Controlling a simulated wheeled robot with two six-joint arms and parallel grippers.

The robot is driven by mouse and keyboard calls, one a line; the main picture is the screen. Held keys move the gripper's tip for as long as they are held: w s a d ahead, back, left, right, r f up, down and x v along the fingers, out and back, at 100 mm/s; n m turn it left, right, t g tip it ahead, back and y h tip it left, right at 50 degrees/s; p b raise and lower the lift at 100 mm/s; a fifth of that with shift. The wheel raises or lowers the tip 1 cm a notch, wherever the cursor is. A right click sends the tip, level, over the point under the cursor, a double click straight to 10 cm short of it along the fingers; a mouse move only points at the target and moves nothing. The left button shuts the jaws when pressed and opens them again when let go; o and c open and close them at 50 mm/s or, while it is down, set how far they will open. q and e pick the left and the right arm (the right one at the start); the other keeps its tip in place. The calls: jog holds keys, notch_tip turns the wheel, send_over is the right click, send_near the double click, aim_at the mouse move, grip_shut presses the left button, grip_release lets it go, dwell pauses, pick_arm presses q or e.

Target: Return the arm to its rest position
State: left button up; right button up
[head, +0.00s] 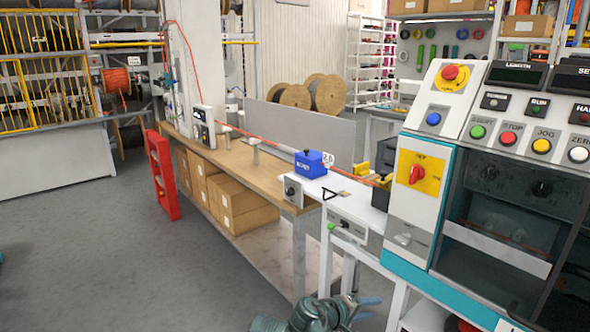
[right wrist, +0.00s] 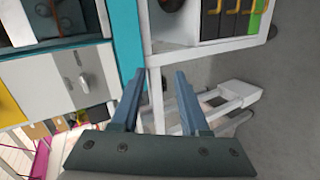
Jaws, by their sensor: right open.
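My right gripper (head: 366,308) shows at the bottom of the head view, low in front of the machine and the bench leg. In the right wrist view its two blue fingers (right wrist: 160,103) are spread apart with nothing between them. The wrist view looks sideways past a white frame post. My left gripper is not in either view.
A machine with a control panel (head: 515,120) and teal trim stands at the right. A wooden bench (head: 245,170) with a blue box (head: 310,163) runs along the middle. Cartons (head: 240,205) sit under it. A red frame (head: 162,175) stands left. Grey floor (head: 110,270) is clear.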

jog(key=s+a+f+m+g+y, duration=0.1)
jog(key=s+a+f+g+y, duration=0.7)
jog(key=s+a+f, duration=0.55)
notch_tip(320, 180, up, 16)
jog(key=s+a+t+y+p, duration=0.1)
jog(key=p, duration=1.3)
jog(key=shift+f, duration=0.15)
